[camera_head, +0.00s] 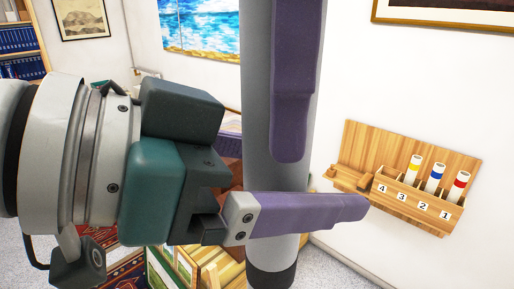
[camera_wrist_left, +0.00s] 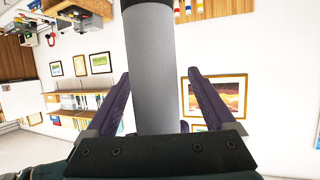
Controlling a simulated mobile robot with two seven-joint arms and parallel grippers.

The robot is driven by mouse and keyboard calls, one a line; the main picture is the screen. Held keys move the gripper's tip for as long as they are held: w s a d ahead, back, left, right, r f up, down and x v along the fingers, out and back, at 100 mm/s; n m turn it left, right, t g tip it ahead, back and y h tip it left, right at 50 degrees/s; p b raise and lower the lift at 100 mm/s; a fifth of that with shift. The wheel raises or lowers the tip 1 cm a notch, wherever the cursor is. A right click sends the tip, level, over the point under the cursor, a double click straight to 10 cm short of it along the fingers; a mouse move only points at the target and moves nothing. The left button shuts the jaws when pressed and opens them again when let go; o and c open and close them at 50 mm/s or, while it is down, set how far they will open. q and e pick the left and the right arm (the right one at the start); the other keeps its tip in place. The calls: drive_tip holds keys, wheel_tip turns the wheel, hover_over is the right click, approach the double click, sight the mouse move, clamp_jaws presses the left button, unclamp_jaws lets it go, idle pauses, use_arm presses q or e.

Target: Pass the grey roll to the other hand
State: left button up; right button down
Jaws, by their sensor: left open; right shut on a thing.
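The thick grey roll (camera_head: 257,60) stands roughly upright in the head view, with a black band at its lower end. My right gripper (camera_head: 291,130) is shut on it higher up; only one purple finger shows, pointing down along the roll, and the rest is out of frame. My left gripper (camera_head: 310,213) comes in from the left, with one purple finger crossing in front of the roll's lower part. In the left wrist view, the roll (camera_wrist_left: 155,75) passes between the open fingers of the left gripper (camera_wrist_left: 162,90), with a gap on both sides.
A wooden wall rack (camera_head: 420,205) numbered 1 to 4 holds red, blue and yellow-banded white tubes at the right. Framed pictures (camera_head: 82,18) hang on white walls. A bookshelf (camera_head: 18,45) stands far left. Wooden items and a patterned rug (camera_head: 105,262) lie below.

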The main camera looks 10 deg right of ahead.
use_arm(q)
drive_tip(key=shift+w+a, duration=0.1)
drive_tip(key=shift+w, duration=0.05)
clamp_jaws()
use_arm(e)
drive_tip(key=shift+c, duration=1)
unclamp_jaws()
drive_tip(key=shift+r, duration=0.1)
